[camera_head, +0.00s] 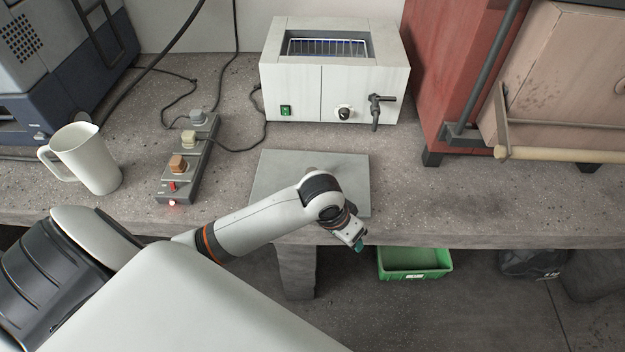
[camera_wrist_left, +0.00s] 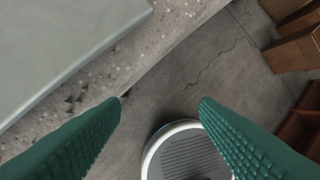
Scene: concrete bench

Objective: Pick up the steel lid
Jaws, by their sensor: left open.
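The steel lid looks to be the flat grey plate (camera_head: 272,178) lying on the bench in front of the white bath. It also shows at the upper left of the left wrist view (camera_wrist_left: 65,45). My left arm covers part of its front and right in the head view. A small dark shape near its middle may be a knob, but I cannot tell. My left gripper (camera_head: 358,246) is open and empty at the bench's front edge, just beyond the plate's front right corner. Its green fingers are spread apart in the left wrist view (camera_wrist_left: 161,100), over the floor.
The white bath (camera_head: 290,92) has an open top with a wire rack inside. A power strip (camera_head: 190,160) with plugs and a white jug (camera_head: 88,158) stand left. A red cabinet (camera_head: 450,60) stands right. A green bin (camera_head: 414,262) is below the bench. The bench's front right is clear.

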